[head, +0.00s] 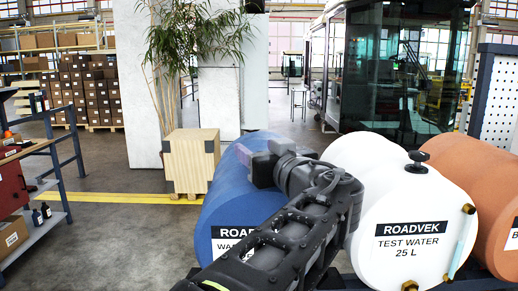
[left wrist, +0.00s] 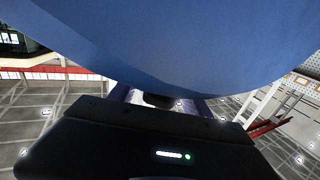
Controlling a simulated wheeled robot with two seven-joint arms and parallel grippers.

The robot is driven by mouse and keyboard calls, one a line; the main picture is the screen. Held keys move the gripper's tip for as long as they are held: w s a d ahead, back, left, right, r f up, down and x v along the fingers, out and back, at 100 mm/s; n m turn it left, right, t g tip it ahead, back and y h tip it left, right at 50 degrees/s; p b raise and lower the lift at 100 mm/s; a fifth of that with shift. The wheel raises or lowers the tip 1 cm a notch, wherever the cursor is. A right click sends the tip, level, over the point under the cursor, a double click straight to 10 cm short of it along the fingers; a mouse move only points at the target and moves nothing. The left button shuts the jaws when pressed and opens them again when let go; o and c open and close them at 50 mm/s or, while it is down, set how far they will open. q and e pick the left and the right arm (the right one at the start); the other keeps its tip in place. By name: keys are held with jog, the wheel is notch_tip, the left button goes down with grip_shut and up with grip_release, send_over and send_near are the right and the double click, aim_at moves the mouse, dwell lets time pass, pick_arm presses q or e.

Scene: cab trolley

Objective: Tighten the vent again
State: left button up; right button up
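A black vent knob (head: 417,161) sits on top of the white test water tank (head: 385,215). The knob stands upright on a short stem, apart from my gripper. My left gripper (head: 262,156) is over the top of the blue tank (head: 222,205), left of the white tank, and its two purple-grey fingers stand apart. In the left wrist view the blue tank (left wrist: 190,40) fills the top. There a small dark thing (left wrist: 158,100) shows between the spread fingers, with light gaps beside it; I cannot tell what it is. Any vent on the blue tank is hidden in the head view. My right gripper is out of sight.
An orange-brown tank (head: 480,190) stands close on the right of the white one. A brass fitting (head: 469,209) and a sight tube are on the white tank's front. A wooden crate (head: 191,160) stands behind the tanks. A shelf rack with bottles is at the left.

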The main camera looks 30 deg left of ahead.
pick_arm(q)
grip_shut()
dwell(0.4)
